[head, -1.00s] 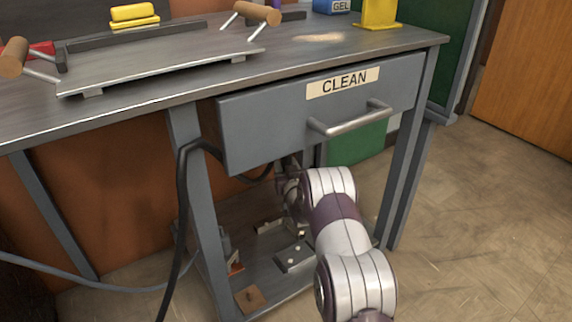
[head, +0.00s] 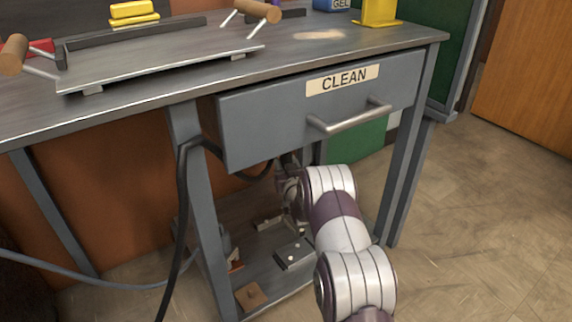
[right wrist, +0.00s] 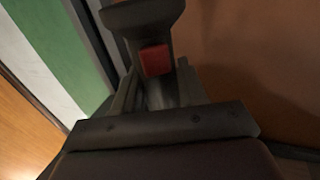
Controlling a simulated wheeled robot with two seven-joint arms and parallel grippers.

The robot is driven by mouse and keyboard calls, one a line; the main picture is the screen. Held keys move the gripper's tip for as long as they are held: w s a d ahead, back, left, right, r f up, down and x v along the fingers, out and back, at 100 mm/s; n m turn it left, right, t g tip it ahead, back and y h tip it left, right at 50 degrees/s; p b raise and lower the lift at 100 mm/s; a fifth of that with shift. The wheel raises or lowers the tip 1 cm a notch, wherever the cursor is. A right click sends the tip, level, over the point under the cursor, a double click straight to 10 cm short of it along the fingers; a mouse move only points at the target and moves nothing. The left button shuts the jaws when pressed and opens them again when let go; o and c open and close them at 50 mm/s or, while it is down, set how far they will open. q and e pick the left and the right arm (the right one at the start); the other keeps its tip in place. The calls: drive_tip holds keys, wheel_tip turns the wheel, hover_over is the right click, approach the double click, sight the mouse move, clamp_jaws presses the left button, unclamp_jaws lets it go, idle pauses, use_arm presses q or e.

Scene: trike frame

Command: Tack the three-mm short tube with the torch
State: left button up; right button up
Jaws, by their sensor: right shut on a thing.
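My right arm reaches under the drawer in the head view, and my right gripper (head: 289,166) is mostly hidden behind the drawer's lower edge. In the right wrist view my right gripper (right wrist: 155,88) is shut on a dark thing with a red block (right wrist: 155,60), which looks like the torch. A black hose (head: 184,215) hangs by the table leg and loops under the drawer towards this gripper. I cannot make out the short tube in either view. My left gripper is not in view.
The grey drawer (head: 270,118) marked CLEAN overhangs my right arm. Table legs (head: 200,200) stand on both sides. A low shelf (head: 262,222) below holds small blocks and plates. A raised metal plate (head: 160,62) stands on the table top. The floor to the right is clear.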

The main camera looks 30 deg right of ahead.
drive_tip(key=shift+f, duration=0.3)
idle(1.5)
drive_tip(key=shift+r, duration=0.1)
wheel_tip(320, 180, up, 7)
drive_tip(key=p, duration=0.5)
drive_tip(key=shift+p, duration=0.35)
